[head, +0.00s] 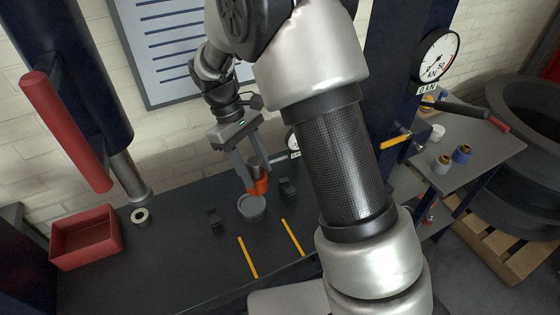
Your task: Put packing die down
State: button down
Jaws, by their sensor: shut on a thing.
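My gripper (256,180) points down over the dark bench (180,262) and is shut on an orange and dark grey cylindrical piece, which I take to be the packing die (260,186). The die looks upright between the two fingers. A round grey dish-like part (252,207) stands on the bench just below and in front of the die. I cannot tell whether the die's lower end touches anything, as the view is small and slanted.
Small black blocks (213,220) flank the dish. Two yellow strips (248,257) mark the bench front. A side table (478,150) at right holds small spools. My arm hides the bench's right part.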

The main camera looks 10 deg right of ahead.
jog(key=shift+s+a+n+t, duration=0.1)
jog(key=shift+a+n+t, duration=0.2)
jog(key=shift+a+n, duration=0.65)
jog(key=shift+r+h, duration=0.1)
jog(key=shift+h, duration=0.2)
jog(key=shift+f+b, duration=1.25)
jog(key=shift+f, duration=1.35)
jog(key=shift+f, duration=0.1)
jog(key=shift+f+b, duration=0.4)
jog(key=shift+f, duration=0.25)
jog(key=shift+f, duration=0.2)
jog(key=c, duration=0.9)
grip_release()
